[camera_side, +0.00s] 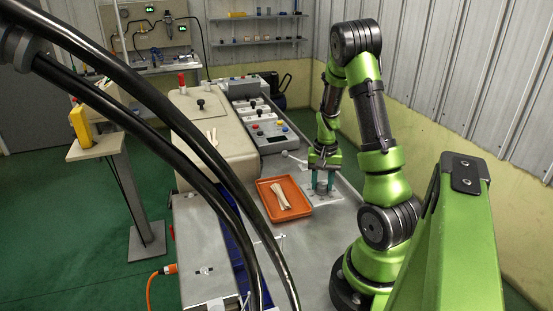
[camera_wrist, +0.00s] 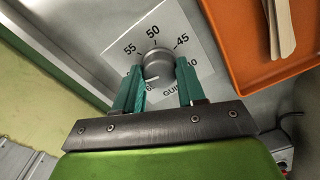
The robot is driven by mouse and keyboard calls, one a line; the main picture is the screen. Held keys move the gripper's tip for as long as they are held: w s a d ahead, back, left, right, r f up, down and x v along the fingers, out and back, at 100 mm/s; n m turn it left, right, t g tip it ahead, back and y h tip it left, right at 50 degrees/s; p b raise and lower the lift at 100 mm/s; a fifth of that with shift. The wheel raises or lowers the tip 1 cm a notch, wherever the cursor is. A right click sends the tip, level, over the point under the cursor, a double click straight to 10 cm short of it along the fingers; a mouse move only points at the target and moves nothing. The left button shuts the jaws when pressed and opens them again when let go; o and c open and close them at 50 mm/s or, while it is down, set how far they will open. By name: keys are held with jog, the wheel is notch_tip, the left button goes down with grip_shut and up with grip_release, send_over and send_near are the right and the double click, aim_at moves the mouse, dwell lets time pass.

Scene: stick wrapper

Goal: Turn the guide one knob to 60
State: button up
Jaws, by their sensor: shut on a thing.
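The guide one knob (camera_wrist: 158,66) is a grey round knob on a white dial plate (camera_wrist: 190,22) in the wrist view. The plate shows the marks 55, 50 and 45, with lettering partly hidden below the knob. A light pointer line on the knob faces toward my gripper, near a partly hidden mark at the lower left. My gripper (camera_wrist: 160,88) has its two teal fingers on either side of the knob, shut on it. In the side view my gripper (camera_side: 323,178) points down at the table beside the orange tray; the knob is hidden there.
An orange tray (camera_side: 264,190) with several pale sticks (camera_side: 283,198) lies just left of my gripper. A control panel (camera_side: 268,128) with buttons stands behind it. A beige machine cover (camera_side: 238,150) is further left. Dark hoses cross the side view's left foreground.

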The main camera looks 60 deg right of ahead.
aim_at(322, 184)
jog(key=shift+m, duration=0.3)
jog(key=o, duration=1.1)
jog(key=shift+c, duration=0.2)
jog(key=shift+r, duration=0.1)
notch_tip(322, 184, up, 17)
